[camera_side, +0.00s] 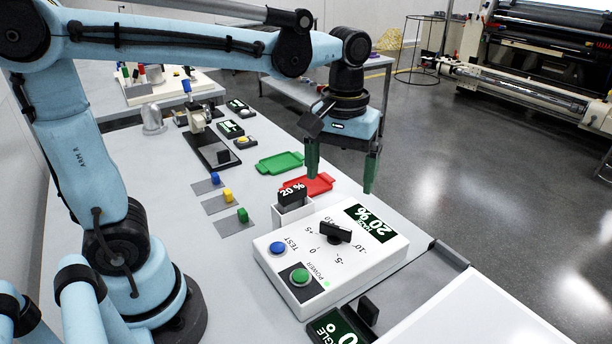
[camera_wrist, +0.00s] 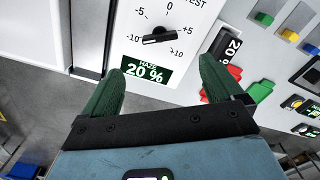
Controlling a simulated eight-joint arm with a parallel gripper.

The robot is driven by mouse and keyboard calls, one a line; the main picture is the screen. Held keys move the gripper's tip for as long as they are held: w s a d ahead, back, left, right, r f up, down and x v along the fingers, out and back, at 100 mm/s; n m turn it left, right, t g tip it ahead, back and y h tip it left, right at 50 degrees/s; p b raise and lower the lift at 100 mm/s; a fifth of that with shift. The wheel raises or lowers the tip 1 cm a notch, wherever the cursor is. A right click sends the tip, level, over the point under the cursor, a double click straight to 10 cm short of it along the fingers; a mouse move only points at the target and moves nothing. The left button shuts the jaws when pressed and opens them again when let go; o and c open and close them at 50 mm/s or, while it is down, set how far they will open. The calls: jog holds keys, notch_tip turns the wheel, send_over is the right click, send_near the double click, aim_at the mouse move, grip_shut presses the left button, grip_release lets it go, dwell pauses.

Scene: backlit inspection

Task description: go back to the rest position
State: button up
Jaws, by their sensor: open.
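My gripper (camera_side: 342,170) hangs from my arm above the right edge of the table, its two green fingers apart with nothing between them. In the wrist view my gripper (camera_wrist: 158,85) also shows open and empty, with the white haze meter (camera_wrist: 190,20) beyond the fingertips. The haze meter (camera_side: 345,272) stands on the table below my gripper, apart from it. Its display reads 20 %. It has a black knob (camera_side: 336,232), a blue TEST button (camera_side: 277,248) and a green POWER button (camera_side: 300,276).
A small holder with a black 20 % block (camera_side: 292,194) stands behind the meter. Red (camera_side: 318,184) and green (camera_side: 280,162) trays lie farther back. Blue, yellow and green (camera_side: 243,215) blocks sit on grey plates. A black angle display (camera_side: 335,328) is at the front. Open floor lies right of the table.

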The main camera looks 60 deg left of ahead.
jog(key=shift+r, duration=0.55)
jog(key=shift+s, duration=0.1)
jog(key=s+a+f+m+t, duration=0.3)
jog(key=s+f+m+t, duration=0.1)
jog(key=f+m+t, duration=0.1)
jog(key=shift+s+a+m+t, duration=0.3)
jog(key=shift+m+t, duration=0.3)
jog(key=shift+t, duration=0.5)
